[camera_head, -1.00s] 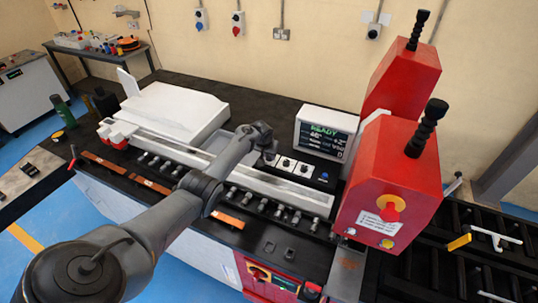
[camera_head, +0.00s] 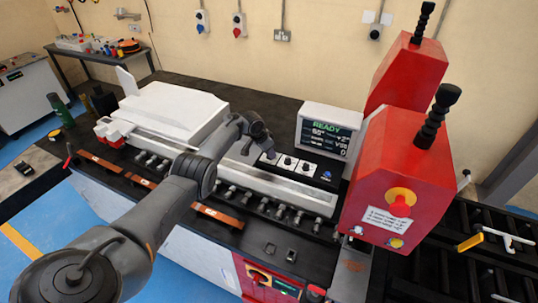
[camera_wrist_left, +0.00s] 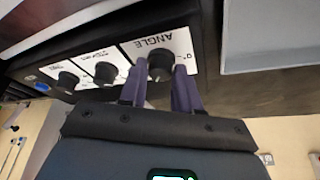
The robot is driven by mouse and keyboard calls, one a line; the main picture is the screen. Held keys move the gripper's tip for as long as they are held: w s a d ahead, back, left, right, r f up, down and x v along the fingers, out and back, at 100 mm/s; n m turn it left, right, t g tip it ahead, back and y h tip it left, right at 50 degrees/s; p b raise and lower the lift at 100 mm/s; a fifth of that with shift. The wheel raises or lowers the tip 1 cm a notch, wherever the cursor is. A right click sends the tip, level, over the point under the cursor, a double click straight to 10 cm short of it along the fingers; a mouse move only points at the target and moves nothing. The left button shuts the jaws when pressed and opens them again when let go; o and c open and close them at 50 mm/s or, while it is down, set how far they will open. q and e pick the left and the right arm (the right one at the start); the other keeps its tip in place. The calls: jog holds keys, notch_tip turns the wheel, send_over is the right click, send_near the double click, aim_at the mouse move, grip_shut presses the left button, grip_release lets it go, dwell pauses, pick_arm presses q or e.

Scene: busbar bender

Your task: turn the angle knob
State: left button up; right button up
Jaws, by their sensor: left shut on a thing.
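The angle knob (camera_wrist_left: 160,62) is a black round knob on a white plate marked ANGLE, seen upside down in the left wrist view. My left gripper (camera_wrist_left: 160,85) has its two purple-grey fingers on either side of this knob and is shut on it. In the head view my left gripper (camera_head: 265,148) reaches down at the leftmost of the white knob plates, in front of the display box. The arm and gripper partly hide that knob there. My right gripper is not in view.
Two more knobs (camera_wrist_left: 105,72) (camera_wrist_left: 68,80) and a blue button (camera_head: 326,175) sit in the same row. The display (camera_head: 325,133) reads READY; its smaller figures are unclear. A red machine head (camera_head: 400,180) stands to the right, a long white bed (camera_head: 270,187) in front.

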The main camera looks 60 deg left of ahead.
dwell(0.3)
pick_arm(q)
jog(key=o, duration=1)
jog(key=shift+s+r+p, duration=0.15)
jog(key=shift+r+p, duration=0.25)
jog(key=shift+r, duration=0.1)
jog(key=p+v, duration=0.2)
jog(key=v, duration=0.7)
jog(key=shift+s+r+p, duration=0.2)
jog(key=shift+r+p, duration=0.15)
jog(key=shift+p, duration=0.05)
